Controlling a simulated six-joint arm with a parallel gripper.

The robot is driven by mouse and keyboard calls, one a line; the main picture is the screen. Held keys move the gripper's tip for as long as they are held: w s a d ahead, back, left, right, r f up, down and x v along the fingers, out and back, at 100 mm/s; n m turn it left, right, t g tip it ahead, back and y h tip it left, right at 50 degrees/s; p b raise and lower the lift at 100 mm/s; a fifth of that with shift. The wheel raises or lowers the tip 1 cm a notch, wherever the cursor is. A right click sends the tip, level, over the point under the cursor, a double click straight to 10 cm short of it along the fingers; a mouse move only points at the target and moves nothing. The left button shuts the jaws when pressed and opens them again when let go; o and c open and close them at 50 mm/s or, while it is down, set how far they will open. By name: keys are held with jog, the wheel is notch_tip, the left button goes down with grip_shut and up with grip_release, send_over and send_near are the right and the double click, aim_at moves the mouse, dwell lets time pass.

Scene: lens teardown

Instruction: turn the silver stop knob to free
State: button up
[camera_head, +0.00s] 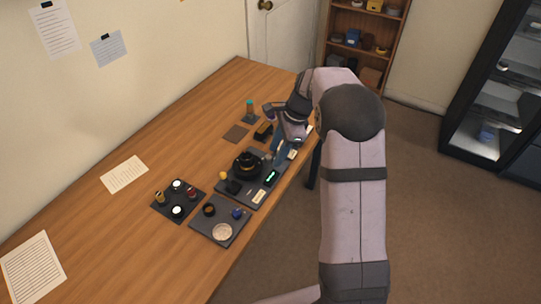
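My gripper (280,155) points down over the far right end of a dark work board (262,205), beside the small light labels there. Its fingers look bluish, and I cannot tell whether they are open or touching anything. A black lens assembly (247,164) stands on the board, to the left of my gripper. I cannot pick out the silver stop knob; it may be hidden by my gripper or too small to see.
A green-lit display (271,177) is on the board's right side. A grey tray (206,236) with a silvery disc (222,232) lies in front. A black tray (157,208) with several small parts lies left. The table's left side is mostly clear.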

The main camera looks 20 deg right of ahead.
aim_at(269, 157)
jog(key=shift+w+a+f+m+t+y+p, duration=0.2)
jog(key=shift+w+f+m, duration=0.6)
jog(key=shift+w+f, duration=0.55)
jog(key=shift+w+d+f+m+t+y+p, duration=0.1)
jog(key=shift+w+f+m+p, duration=0.2)
jog(key=shift+w+f+m, duration=0.95)
jog(key=shift+w+a+f+m+t+y+p, duration=0.1)
jog(key=shift+w+f+m+p, duration=0.2)
jog(key=shift+w+f, duration=1.1)
jog(key=shift+s+f, duration=0.4)
jog(key=shift+s, duration=0.05)
grip_shut()
